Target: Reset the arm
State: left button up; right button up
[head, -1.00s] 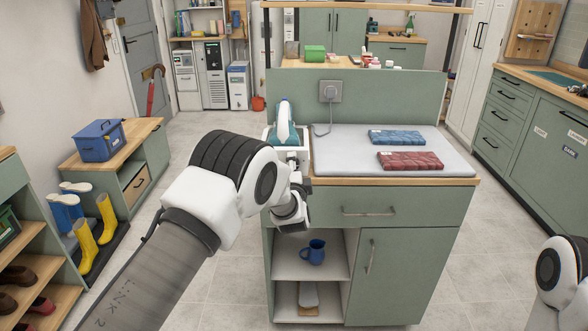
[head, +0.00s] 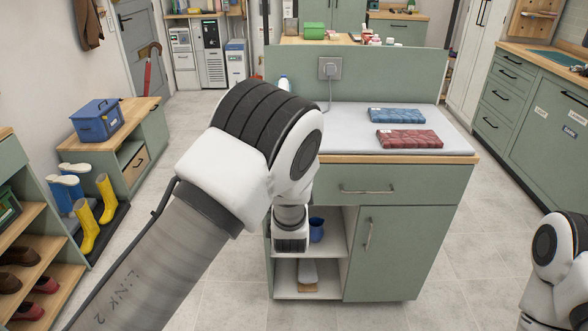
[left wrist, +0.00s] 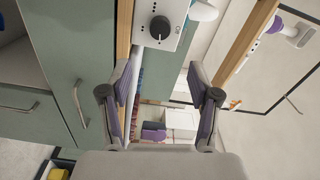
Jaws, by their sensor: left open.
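My left arm (head: 235,165) comes in from the left in the head view and is bent in front of the cabinet's left side. Its gripper is not clearly visible there, hidden by or merged with the wrist. In the left wrist view my left gripper (left wrist: 160,75) is open, with its fingers apart and nothing between them. My right arm (head: 557,255) shows only in part at the right edge, and its gripper is out of view. A blue folded towel (head: 397,115) and a red folded towel (head: 409,139) lie flat on the grey pad (head: 345,117).
The green cabinet (head: 405,240) has open shelves with a blue jug (head: 316,230), close to my left wrist in the picture. A white unit with a black knob (left wrist: 160,27) shows in the wrist view. A blue box (head: 98,141) stands on the left bench.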

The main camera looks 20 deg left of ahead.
pick_arm(q)
jog(key=s+a+f+n+g+h+p, duration=0.1)
jog(key=s+a+f+g, duration=0.35)
jog(key=s+f, duration=0.7)
jog(key=s+a+f+n+g+p, duration=0.15)
jog(key=s+a+f+g, duration=0.3)
jog(key=s+f, duration=0.65)
jog(key=s+d+f+n+g+h, duration=0.1)
jog(key=s+f+n+g, duration=0.1)
jog(key=s, duration=0.5)
jog(key=s+d+f+n+g+h, duration=0.1)
jog(key=s+f+n+g, duration=0.1)
jog(key=s+n, duration=0.3)
jog(key=s+d+f+n+g+h, duration=0.2)
jog(key=s+n+g, duration=0.1)
jog(key=s, duration=0.6)
jog(key=shift+s+f+n+g, duration=0.35)
jog(key=shift+f+g, duration=0.05)
jog(key=shift+g, duration=0.4)
